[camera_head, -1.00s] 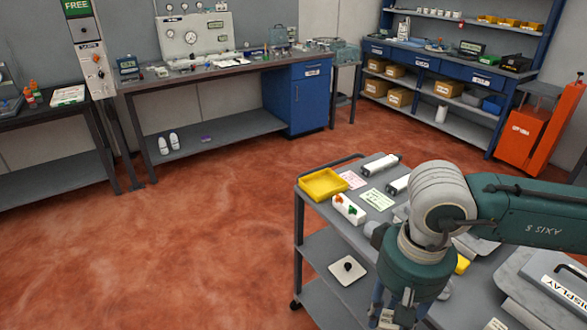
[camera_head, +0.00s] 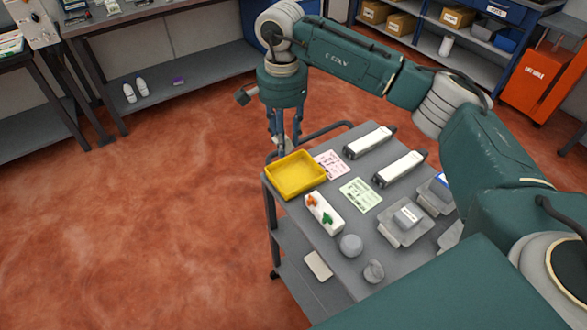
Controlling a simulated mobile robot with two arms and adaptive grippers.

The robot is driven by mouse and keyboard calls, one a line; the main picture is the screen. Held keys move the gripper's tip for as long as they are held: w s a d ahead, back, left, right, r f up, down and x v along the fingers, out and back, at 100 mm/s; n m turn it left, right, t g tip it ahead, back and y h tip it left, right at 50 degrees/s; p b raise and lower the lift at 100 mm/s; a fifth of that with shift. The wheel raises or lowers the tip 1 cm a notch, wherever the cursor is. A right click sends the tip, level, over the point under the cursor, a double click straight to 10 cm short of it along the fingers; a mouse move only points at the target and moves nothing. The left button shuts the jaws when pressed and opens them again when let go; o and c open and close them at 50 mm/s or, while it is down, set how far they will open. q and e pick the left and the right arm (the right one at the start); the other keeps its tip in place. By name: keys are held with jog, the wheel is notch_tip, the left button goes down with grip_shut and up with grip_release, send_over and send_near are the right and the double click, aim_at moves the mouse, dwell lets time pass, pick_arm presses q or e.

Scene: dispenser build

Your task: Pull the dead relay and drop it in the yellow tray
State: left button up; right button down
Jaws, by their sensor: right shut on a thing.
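The yellow tray (camera_head: 296,176) lies at the far left corner of the grey cart top, and its inside looks empty. My right gripper (camera_head: 284,148) points down at the tray's far edge, in front of the blue cabinet. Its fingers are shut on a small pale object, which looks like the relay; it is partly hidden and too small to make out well. I cannot tell whether the gripper is over the tray or just behind it. My left gripper is not in view.
On the cart are a white block with orange and green knobs (camera_head: 325,214), a pink card (camera_head: 332,164), a green card (camera_head: 360,195), two white cylinders (camera_head: 370,141), (camera_head: 400,168) and grey fixtures (camera_head: 407,221). A cart rail (camera_head: 318,136) runs behind the tray. Open red floor lies left.

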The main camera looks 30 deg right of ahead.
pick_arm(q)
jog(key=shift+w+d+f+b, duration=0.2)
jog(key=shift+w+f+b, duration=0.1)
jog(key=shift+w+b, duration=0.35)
pick_arm(e)
jog(key=w+d+f+m, duration=0.3)
jog(key=d+f+m, duration=0.3)
jog(key=f+m, duration=0.2)
notch_tip(320, 180, down, 3)
jog(key=shift+d+r+m, duration=0.1)
jog(key=shift+d+m, duration=0.15)
jog(key=shift+m, duration=0.05)
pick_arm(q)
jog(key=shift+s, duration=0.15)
pick_arm(e)
jog(key=c, duration=1.2)
grip_release()
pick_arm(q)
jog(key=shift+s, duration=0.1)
pick_arm(e)
jog(key=shift+o, duration=0.2)
notch_tip(320, 180, up, 12)
jog(key=shift+s, duration=0.1)
